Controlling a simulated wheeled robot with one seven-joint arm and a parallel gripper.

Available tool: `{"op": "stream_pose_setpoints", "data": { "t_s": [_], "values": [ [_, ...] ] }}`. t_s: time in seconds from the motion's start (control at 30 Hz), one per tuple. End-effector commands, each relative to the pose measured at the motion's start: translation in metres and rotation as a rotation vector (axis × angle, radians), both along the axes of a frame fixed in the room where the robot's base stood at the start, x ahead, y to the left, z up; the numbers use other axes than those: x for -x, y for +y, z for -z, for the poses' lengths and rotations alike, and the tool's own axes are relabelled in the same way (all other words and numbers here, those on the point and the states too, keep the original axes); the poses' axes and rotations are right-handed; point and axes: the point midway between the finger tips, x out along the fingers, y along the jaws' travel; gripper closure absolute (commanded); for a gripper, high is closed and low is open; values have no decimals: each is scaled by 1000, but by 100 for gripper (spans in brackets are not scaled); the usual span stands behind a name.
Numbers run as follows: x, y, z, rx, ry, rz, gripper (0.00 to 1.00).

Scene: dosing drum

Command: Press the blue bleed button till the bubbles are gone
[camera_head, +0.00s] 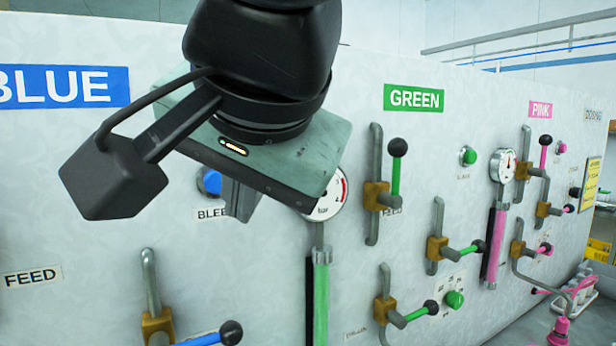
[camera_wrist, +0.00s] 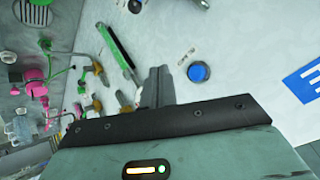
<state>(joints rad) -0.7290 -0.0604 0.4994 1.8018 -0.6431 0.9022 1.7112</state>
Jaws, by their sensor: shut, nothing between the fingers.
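The blue bleed button (camera_head: 209,182) is a round blue knob on the pale panel, above a partly covered label that begins "BLEE". My gripper (camera_head: 240,205) is in front of the panel and hides part of the button. I cannot make out any bubbles or a blue sight tube.
A blue-handled valve (camera_head: 205,340) with a black knob sticks out at the bottom left. A green tube (camera_head: 321,290) with a gauge (camera_head: 332,195) stands right of my gripper. Green-handled valves (camera_head: 396,175) and pink-handled valves (camera_head: 544,155) project farther right.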

Motion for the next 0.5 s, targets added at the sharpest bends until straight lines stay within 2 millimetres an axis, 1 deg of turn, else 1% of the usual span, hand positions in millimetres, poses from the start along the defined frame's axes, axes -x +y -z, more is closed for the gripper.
{"op": "stream_pose_setpoints", "data": {
  "t_s": [0.07,0.33,0.5],
  "values": [
    [-8,5,-3,2,2,1,100],
    [-41,24,-4,2,1,1,100],
    [-56,34,1,0,2,1,100]
  ]
}}
